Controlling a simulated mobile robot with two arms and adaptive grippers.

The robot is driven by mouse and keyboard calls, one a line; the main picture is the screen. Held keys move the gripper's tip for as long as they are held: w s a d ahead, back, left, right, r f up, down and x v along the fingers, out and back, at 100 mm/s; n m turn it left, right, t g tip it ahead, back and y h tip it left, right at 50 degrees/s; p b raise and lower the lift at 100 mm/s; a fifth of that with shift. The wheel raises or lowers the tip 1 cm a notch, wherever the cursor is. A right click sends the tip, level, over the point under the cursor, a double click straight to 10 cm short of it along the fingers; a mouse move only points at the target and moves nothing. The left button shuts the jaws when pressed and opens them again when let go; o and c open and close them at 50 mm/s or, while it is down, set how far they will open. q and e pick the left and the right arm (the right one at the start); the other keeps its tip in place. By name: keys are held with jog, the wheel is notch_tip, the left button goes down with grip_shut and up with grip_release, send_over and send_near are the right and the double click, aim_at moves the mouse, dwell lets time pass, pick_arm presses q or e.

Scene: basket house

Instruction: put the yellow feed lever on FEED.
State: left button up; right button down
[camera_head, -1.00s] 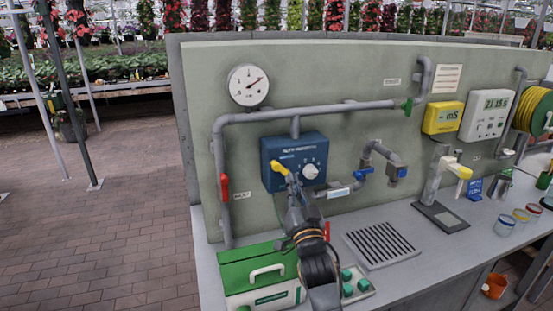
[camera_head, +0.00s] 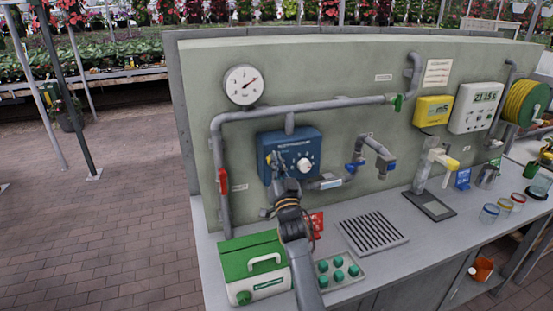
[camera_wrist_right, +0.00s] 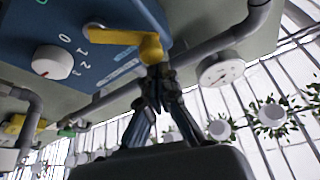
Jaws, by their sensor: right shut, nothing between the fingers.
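The blue box (camera_head: 305,145) with a white round knob (camera_head: 305,165) is mounted on the grey-green panel. In the head view only a small yellow bit of the lever (camera_head: 268,159) shows beside my gripper. My right gripper (camera_head: 277,160) is shut and empty at the box's left part. No FEED marking is readable.
A pipe with a red-handled valve (camera_head: 222,181) runs left of the box, and a blue-handled valve (camera_head: 355,166) sits right of it. Below are a green-and-white case (camera_head: 250,251), a tray of green knobs (camera_head: 350,282) and a slotted drain plate (camera_head: 373,233) on the bench.

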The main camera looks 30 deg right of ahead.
pick_arm(q)
jog(key=shift+s+a+f, duration=0.1)
jog(key=shift+s+a, duration=0.1)
jog(key=shift+s, duration=0.8)
pick_arm(e)
jog(key=shift+f, duration=0.1)
